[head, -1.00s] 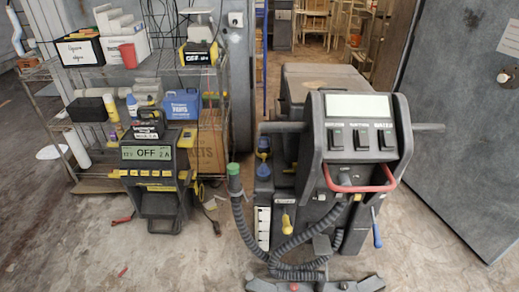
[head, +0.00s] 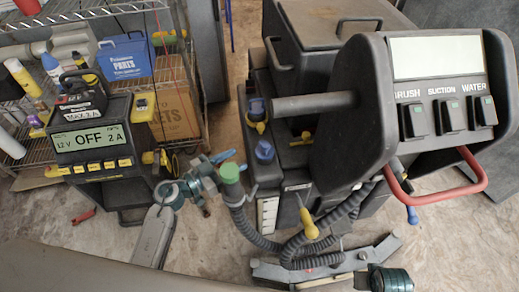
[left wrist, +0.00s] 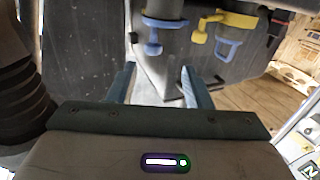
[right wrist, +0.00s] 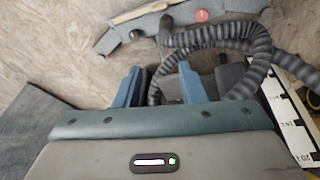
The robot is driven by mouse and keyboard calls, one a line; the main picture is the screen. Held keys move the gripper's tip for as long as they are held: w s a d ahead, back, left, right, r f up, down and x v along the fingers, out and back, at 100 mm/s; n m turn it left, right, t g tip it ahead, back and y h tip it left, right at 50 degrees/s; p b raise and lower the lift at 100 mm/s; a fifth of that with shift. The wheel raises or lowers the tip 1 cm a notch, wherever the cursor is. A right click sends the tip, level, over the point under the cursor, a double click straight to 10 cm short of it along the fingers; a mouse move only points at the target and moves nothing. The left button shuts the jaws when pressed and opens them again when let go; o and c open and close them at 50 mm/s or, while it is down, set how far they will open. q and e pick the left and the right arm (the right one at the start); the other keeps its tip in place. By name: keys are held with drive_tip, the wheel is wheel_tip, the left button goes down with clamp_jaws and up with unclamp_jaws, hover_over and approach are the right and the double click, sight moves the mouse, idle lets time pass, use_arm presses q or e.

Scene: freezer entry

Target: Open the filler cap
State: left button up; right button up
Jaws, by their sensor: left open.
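I cannot tell which is the filler cap. My left gripper (head: 238,172) is open and empty to the left of the front cap. In the left wrist view the left gripper's fingers (left wrist: 158,88) are apart, with blue and yellow fittings (left wrist: 153,46) beyond. My right gripper (right wrist: 158,88) is open over the hoses, its fingers hidden in the head view.
A ribbed hose (head: 262,240) hangs at the machine's front left, near a yellow handle (head: 308,226). The red handle (head: 440,188) and control panel are at right. A charger (head: 93,140) and a loaded shelf stand at left.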

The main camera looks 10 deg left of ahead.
sight(262, 148)
use_arm(q)
drive_tip(key=x, duration=1)
drive_tip(key=shift+s+d+r, duration=0.35)
drive_tip(key=shift+s, duration=0.1)
drive_tip(key=shift+w+d, duration=0.3)
drive_tip(key=shift+w, duration=0.05)
use_arm(e)
drive_tip(key=v, duration=0.2)
drive_tip(key=shift+w+a+r, duration=0.1)
drive_tip(key=shift+r, duration=0.25)
use_arm(q)
clamp_jaws()
